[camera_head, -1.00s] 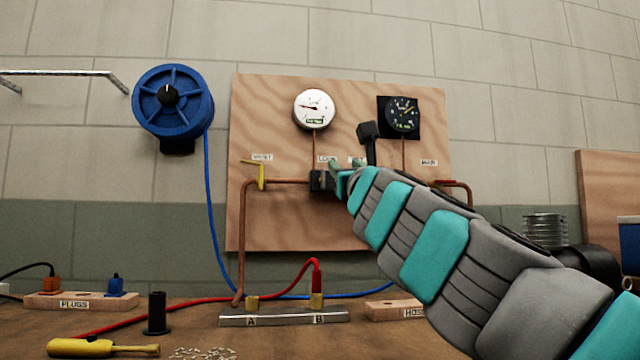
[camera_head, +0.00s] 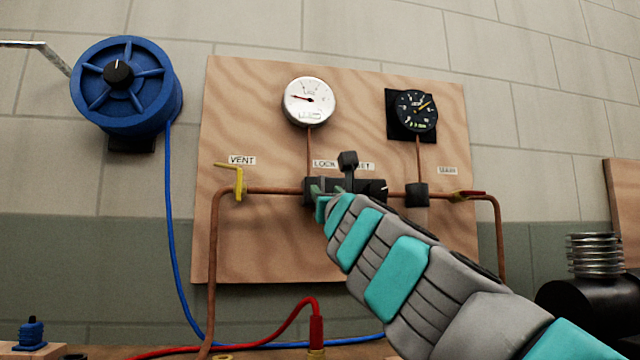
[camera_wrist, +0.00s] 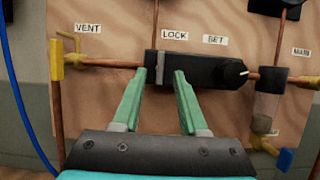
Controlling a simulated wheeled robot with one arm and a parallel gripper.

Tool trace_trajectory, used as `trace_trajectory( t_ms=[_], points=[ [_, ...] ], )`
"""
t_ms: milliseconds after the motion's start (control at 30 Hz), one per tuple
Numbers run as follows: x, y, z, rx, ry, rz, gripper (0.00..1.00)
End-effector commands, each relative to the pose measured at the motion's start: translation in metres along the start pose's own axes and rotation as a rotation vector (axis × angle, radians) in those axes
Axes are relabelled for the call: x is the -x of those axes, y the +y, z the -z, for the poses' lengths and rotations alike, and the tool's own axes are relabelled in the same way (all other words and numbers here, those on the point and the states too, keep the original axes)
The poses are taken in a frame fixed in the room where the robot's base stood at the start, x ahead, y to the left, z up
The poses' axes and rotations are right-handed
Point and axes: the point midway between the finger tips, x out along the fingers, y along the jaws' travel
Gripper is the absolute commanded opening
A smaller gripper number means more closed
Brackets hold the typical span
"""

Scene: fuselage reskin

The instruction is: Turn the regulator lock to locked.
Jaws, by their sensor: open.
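The regulator, a dark block (camera_head: 358,186) on the copper pipe, is mounted on the plywood board; it also shows in the wrist view (camera_wrist: 205,70). The label LOCK (camera_wrist: 175,34) is above its left part. The label SET (camera_wrist: 215,40) is above its right part, near a black knob (camera_wrist: 235,74) with a white pointer. My gripper (camera_wrist: 160,74) is open, its green fingertips apart at the left part of the regulator under LOCK. A small grey upright piece shows between the fingertips; whether they touch it, I cannot tell. In the head view my gripper (camera_head: 322,200) hides part of the block.
A yellow vent valve (camera_head: 239,182) is left of the regulator. A white gauge (camera_head: 309,101) and a black gauge (camera_head: 413,110) are above. A blue reel (camera_head: 126,84) with a blue hose hangs at the left.

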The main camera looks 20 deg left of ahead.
Motion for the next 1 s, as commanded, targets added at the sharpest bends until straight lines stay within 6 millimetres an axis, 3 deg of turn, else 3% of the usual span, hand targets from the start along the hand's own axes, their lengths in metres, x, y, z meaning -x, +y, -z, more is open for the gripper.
trace_trajectory(
  t_ms=[200,433,900,1000],
  points=[
    [-0.032,0.0,-0.004,0.001,0.003,0.003,0.42],
    [-0.055,0.0,-0.003,0.003,0.001,0.001,0.42],
    [-0.062,-0.001,0.0,0.001,0.0,0.002,0.42],
    [-0.062,-0.001,0.0,0.001,0.0,0.002,0.34]
  ],
)
